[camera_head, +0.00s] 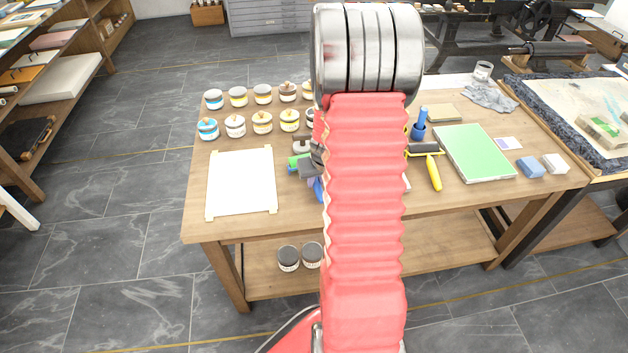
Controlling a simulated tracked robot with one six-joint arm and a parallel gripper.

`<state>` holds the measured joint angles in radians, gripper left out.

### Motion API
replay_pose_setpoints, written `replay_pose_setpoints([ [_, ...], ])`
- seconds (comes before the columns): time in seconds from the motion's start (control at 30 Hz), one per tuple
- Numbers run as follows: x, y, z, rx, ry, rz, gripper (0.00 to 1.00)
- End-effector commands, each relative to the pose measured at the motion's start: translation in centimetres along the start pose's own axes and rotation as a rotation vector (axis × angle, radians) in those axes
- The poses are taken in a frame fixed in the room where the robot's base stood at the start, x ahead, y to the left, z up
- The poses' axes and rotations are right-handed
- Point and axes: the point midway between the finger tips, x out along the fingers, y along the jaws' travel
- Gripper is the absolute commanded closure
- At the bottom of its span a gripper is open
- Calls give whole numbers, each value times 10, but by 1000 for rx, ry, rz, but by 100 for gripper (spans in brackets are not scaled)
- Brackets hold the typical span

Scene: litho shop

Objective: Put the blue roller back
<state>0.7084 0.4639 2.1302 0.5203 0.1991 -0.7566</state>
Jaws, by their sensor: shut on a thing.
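My gripper (308,166) is over the middle of the wooden table, mostly hidden behind my red-sleeved arm. It is shut on what looks like the blue roller, of which only a bit of blue handle (319,190) shows below the jaws. The roller's other parts are hidden by my arm, and I cannot tell whether it touches the table. A green piece (296,161) shows just left of the gripper. A roller with a yellow handle (433,174) lies right of my arm.
The wooden table (235,228) holds several ink jars (262,122) at the back left and a white sheet (241,182) at the left. A blue upright tool (419,125), a green slab (473,153) and blue and white blocks (530,167) are at the right.

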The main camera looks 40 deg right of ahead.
Motion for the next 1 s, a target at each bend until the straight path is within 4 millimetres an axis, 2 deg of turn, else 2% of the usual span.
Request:
replay_pose_setpoints([
  [0.13,0,0,0,0,0,0,100],
  [0.17,0,0,0,0,0,0,80],
  [0.47,0,0,0,-1,0,0,60],
  [0.77,-1,-1,0,-1,-1,-1,60],
  [1.0,-15,0,-1,-1,3,0,60],
])
